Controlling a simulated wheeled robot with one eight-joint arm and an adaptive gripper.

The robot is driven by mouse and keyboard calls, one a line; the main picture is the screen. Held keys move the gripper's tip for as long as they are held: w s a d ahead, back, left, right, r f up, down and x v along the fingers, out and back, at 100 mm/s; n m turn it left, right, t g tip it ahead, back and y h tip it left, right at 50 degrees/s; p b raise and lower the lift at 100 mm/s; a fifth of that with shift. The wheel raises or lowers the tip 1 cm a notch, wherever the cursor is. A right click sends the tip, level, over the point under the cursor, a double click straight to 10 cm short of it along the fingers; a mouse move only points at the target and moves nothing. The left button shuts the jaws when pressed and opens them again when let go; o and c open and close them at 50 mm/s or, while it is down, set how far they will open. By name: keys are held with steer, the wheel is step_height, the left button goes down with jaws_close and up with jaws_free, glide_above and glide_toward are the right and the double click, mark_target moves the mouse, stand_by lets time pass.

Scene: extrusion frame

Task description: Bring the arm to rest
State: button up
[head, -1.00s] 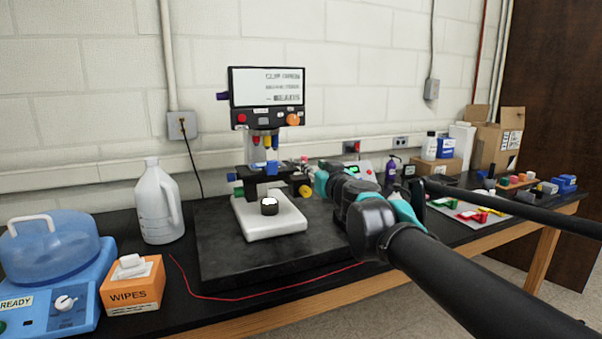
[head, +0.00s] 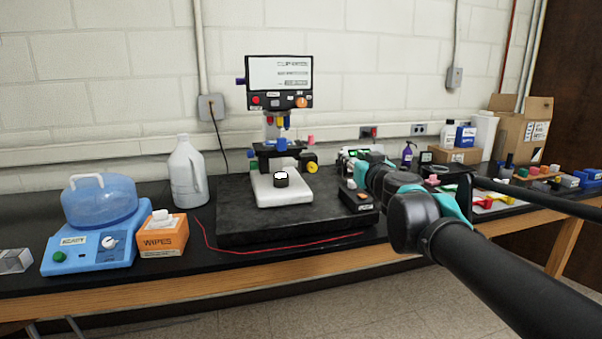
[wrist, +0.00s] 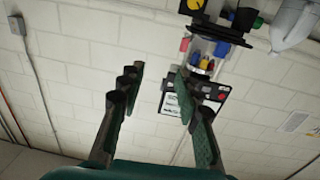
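My arm (head: 480,275) reaches in from the lower right over the bench. Its end is in front of the right side of the clip machine (head: 279,83), apart from it. My gripper (wrist: 158,82) is open in the wrist view, with nothing between its two fingers. Its fingers are mostly hidden behind my wrist in the head view. The machine shows upside down beyond the right finger in the wrist view (wrist: 205,90). A dark round part with a white top (head: 281,180) sits on the machine's white base (head: 284,197).
A black slab (head: 240,228) carries the machine. To its left are a white jug (head: 187,175), an orange wipes box (head: 164,238) and a blue tank unit (head: 100,210). Boxes (head: 519,135) and small coloured parts crowd the right end. Floor in front is clear.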

steer(key=s+a+f+n+g+y, duration=0.1)
steer(key=s+a+f+g, duration=0.15)
steer(key=f, duration=0.55)
steer(key=s+a+f+g+y, duration=0.1)
steer(key=s+f+g, duration=0.15)
steer(key=f, duration=0.45)
steer(key=s+a+f+n+g+y, duration=0.1)
steer(key=a+f+g, duration=0.15)
steer(key=f, duration=0.55)
steer(key=s+d+f+m+g+h, duration=0.2)
steer(key=s+d+f+g+h, duration=0.1)
steer(key=s+d+f, duration=0.2)
steer(key=s+d+f+m+g+h, duration=0.2)
steer(key=s+d+f, duration=0.4)
steer(key=f, duration=0.4)
steer(key=shift+s+f+g+h, duration=0.2)
steer(key=shift+s+g+h, duration=0.3)
steer(key=shift+h, duration=0.2)
